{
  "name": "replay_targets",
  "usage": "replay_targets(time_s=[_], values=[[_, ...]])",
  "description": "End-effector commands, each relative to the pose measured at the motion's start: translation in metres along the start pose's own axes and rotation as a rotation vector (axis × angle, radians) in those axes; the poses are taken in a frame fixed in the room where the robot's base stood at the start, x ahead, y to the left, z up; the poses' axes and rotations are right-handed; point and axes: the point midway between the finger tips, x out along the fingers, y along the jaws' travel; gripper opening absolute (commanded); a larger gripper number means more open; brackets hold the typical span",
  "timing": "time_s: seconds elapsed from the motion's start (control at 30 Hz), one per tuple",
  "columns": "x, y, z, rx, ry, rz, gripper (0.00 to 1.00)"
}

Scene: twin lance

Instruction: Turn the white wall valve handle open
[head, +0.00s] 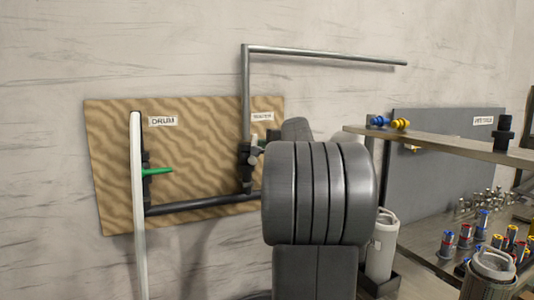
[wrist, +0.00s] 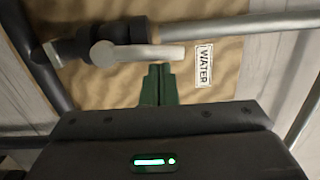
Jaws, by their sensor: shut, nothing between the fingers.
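The white valve handle (wrist: 140,54) shows in the wrist view. It is a pale lever on a round hub, running roughly parallel to the grey pipe (wrist: 235,28), beside the WATER label (wrist: 203,66). In the head view the handle (head: 254,140) is a small pale upright piece by the dark valve body (head: 245,156), partly hidden by my arm. My gripper (wrist: 160,70) is shut and empty, its green fingertips close to the side of the lever toward its free end. I cannot tell whether they touch. The gripper is hidden behind my arm in the head view.
A wooden board (head: 200,135) carries a DRUM label (head: 163,121), a green lever (head: 157,171), a white pipe (head: 137,205) and a dark crosspipe (head: 200,204). A metal shelf (head: 440,142) with bottles and fittings stands to the right. A grey pipe (head: 320,53) runs along the wall above.

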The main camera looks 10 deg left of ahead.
Motion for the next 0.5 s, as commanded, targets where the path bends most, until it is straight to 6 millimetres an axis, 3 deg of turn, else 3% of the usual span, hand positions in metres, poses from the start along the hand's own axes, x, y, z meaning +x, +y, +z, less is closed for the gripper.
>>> replay_targets(time_s=[0.5], values=[[0.0003, -0.0019, 0.0048, -0.08, -0.001, 0.004, 0.0]])
